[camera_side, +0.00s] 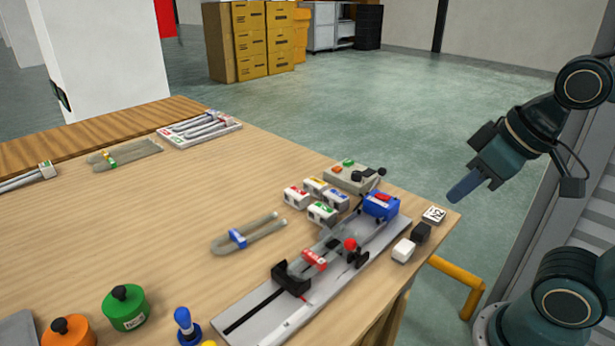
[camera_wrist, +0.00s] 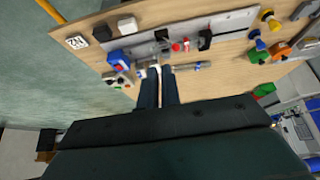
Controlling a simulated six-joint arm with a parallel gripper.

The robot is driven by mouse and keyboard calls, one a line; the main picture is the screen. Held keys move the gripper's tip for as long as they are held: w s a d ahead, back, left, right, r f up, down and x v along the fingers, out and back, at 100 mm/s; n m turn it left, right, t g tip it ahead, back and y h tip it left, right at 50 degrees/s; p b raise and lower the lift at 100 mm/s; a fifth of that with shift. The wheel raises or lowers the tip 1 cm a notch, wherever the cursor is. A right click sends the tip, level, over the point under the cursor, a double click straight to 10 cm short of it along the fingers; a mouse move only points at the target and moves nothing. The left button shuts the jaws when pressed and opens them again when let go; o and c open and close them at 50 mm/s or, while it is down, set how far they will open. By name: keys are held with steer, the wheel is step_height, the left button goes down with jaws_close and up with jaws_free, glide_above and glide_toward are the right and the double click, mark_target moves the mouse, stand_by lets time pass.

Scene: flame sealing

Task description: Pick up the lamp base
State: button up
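Several small white blocks with coloured tops, which look like the lamp bases, stand in a cluster on the table: red (camera_side: 297,197), yellow (camera_side: 315,187), green (camera_side: 322,213) and blue (camera_side: 336,200). I cannot tell which one is meant. My gripper (camera_side: 466,188) hangs in the air off the table's right edge, well apart from the blocks. In the wrist view my gripper's fingers (camera_wrist: 160,73) show a narrow gap with nothing held. A white block (camera_wrist: 141,74) shows near the fingertips there; the fingers partly hide the cluster.
A grey rail fixture (camera_side: 257,316) with a blue unit (camera_side: 381,205) lies along the right edge. A control box (camera_side: 352,178) stands behind the blocks. A U-shaped glass tube (camera_side: 262,232) lies to their left. Green (camera_side: 125,312) and orange (camera_side: 68,331) pots stand at the front left.

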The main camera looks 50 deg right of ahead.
steer(key=o, duration=1.4)
steer(key=w+d+r+n+g, duration=0.1)
steer(key=w+d+n+g, duration=0.2)
steer(key=w, duration=0.7)
steer(key=w+d+r+n, duration=0.1)
steer(key=w+d+n, duration=0.1)
steer(key=w+n, duration=0.55)
steer(key=w+d+f+n+g, duration=0.1)
steer(key=w+d+f+n, duration=0.1)
steer(key=w+d+f, duration=0.1)
steer(key=w+d+f+n, duration=0.2)
steer(key=w+f, duration=0.3)
steer(key=w, duration=0.3)
steer(key=w+d+f+n+g, duration=0.1)
steer(key=w+d+f+n, duration=0.1)
steer(key=w+d+f, duration=0.2)
steer(key=shift+w+n+g, duration=0.25)
steer(key=shift+w+g, duration=0.05)
steer(key=shift+w, duration=0.6)
